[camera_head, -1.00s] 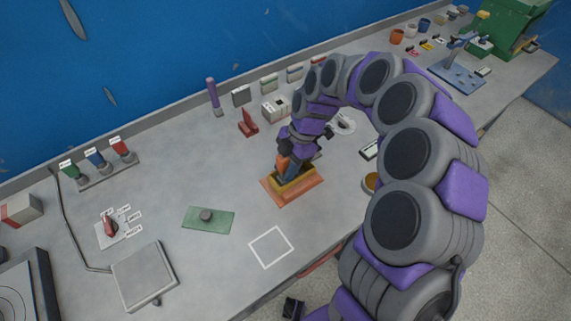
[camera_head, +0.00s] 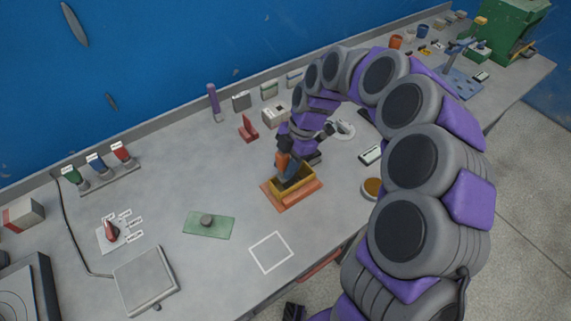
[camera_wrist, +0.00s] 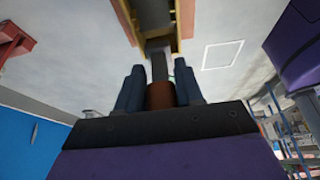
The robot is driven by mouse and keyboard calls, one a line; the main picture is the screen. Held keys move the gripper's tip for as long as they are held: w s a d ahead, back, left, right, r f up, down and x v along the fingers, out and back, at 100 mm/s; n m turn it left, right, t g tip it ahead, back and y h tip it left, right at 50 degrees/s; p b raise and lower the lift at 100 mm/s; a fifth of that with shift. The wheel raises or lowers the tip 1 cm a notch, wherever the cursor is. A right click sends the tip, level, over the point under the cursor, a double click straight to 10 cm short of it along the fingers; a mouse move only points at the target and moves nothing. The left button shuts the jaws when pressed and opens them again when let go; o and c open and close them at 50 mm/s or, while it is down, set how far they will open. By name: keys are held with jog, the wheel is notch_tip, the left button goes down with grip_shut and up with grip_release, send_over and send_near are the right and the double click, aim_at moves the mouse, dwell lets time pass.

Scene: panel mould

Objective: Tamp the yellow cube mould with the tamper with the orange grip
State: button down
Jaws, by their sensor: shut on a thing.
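The yellow cube mould (camera_head: 293,191) is an open-topped box on an orange base on the bench; it also shows at the top of the wrist view (camera_wrist: 177,40). My gripper (camera_head: 287,166) is over the mould, partly hiding its opening. In the wrist view my gripper (camera_wrist: 160,84) is shut on the orange-brown grip of the tamper (camera_wrist: 160,97). The tamper's grey shaft (camera_wrist: 159,66) points toward the mould's opening. Its lower end is hard to see, so I cannot tell whether it touches the fill.
A green plate (camera_head: 208,224) with a grey knob lies left of the mould. A white square outline (camera_head: 271,252) marks clear bench in front. A red stand (camera_head: 248,127) is behind, and a round amber-topped dish (camera_head: 371,188) is to the right by my arm.

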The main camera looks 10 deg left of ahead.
jog(key=shift+f+b, duration=0.65)
jog(key=shift+f, duration=1.15)
jog(key=shift+r, duration=0.1)
jog(key=shift+r+p, duration=0.5)
jog(key=shift+r, duration=1.25)
jog(key=shift+r+p, duration=1.2)
jog(key=shift+r, duration=2.3)
jog(key=shift+f, duration=0.1)
